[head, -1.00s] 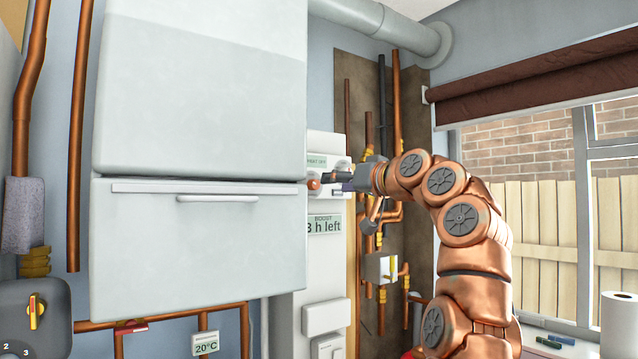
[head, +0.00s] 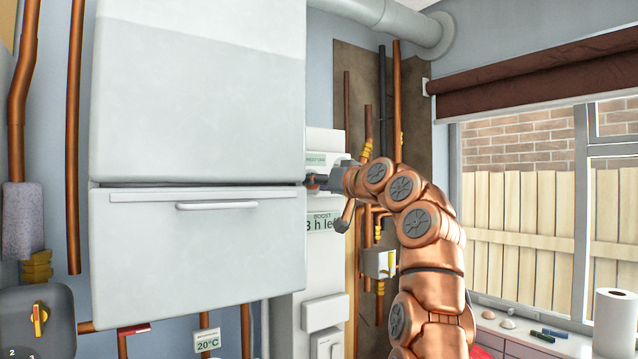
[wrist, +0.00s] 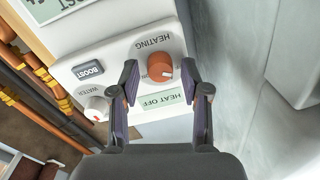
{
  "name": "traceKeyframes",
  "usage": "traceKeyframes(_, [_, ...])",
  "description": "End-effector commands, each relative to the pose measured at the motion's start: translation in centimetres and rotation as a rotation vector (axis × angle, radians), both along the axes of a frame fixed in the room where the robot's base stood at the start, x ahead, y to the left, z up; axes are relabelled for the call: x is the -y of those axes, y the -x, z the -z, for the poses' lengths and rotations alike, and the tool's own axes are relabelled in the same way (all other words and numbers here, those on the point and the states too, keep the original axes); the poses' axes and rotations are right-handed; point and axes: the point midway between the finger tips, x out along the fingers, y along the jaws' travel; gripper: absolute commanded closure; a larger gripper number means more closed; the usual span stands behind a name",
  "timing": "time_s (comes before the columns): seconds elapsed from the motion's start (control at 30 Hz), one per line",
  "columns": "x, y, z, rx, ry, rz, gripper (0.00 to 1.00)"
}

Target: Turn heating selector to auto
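The heating selector is an orange-red knob (wrist: 160,68) on a white round dial marked HEATING, upside down in the wrist view. A pale green display (wrist: 162,99) beside it reads HEAT OFF; the display (head: 316,160) also shows in the head view. My gripper (wrist: 159,72) is open, with one dark finger on each side of the knob. Gaps show between the fingers and the knob, and I cannot tell how deep the fingertips reach. In the head view my gripper (head: 318,182) is at the panel and mostly covers the knob.
A WATER knob (wrist: 97,108) and a BOOST button (wrist: 88,70) sit on the same panel. The large white boiler casing (head: 200,110) stands close on the left. Copper pipes (head: 398,110) run behind my arm. A window (head: 530,190) is at the right.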

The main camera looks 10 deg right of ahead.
Motion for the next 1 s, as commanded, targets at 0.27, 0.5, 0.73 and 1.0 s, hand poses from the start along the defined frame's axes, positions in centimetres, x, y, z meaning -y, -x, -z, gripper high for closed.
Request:
traceKeyframes(0.27, [0.0,0.0,0.01,0.0,0.0,0.0,0.86])
traceKeyframes(0.5, [0.0,0.0,0.01,0.0,0.0,0.0,1.0])
traceKeyframes(0.73, [-0.01,-0.01,0.03,-0.003,-0.005,0.0,1.0])
traceKeyframes(1.0, [-0.08,-0.01,0.06,-0.016,-0.035,-0.002,1.0])
